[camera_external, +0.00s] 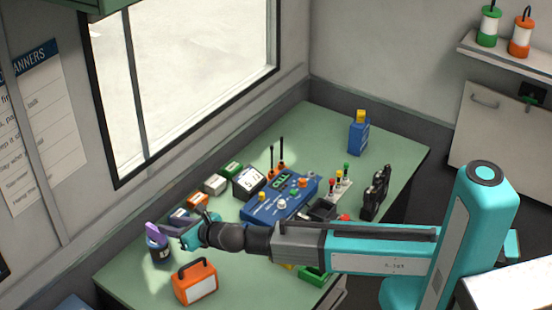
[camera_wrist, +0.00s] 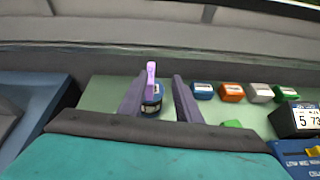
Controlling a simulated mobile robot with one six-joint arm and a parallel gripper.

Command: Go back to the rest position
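My gripper (camera_external: 170,229) is at the far left end of my outstretched arm, low over the left part of the green table (camera_external: 125,278). In the wrist view its two grey-purple fingers (camera_wrist: 160,80) stand apart with a gap between them, so it is open. A dark blue canister (camera_external: 159,252) with a lilac upright top stands by the fingertips. In the wrist view the canister (camera_wrist: 152,104) appears between the fingers, nearer the left one, with a gap to the right one. I cannot tell whether a finger touches it.
An orange case (camera_external: 195,284) stands close below my gripper. A blue control console (camera_external: 270,208), small coloured boxes (camera_external: 215,184) and a black numbered display (camera_external: 248,182) lie behind my forearm. A blue bottle-like item (camera_external: 358,137) stands at the far end. A wall and window border the table.

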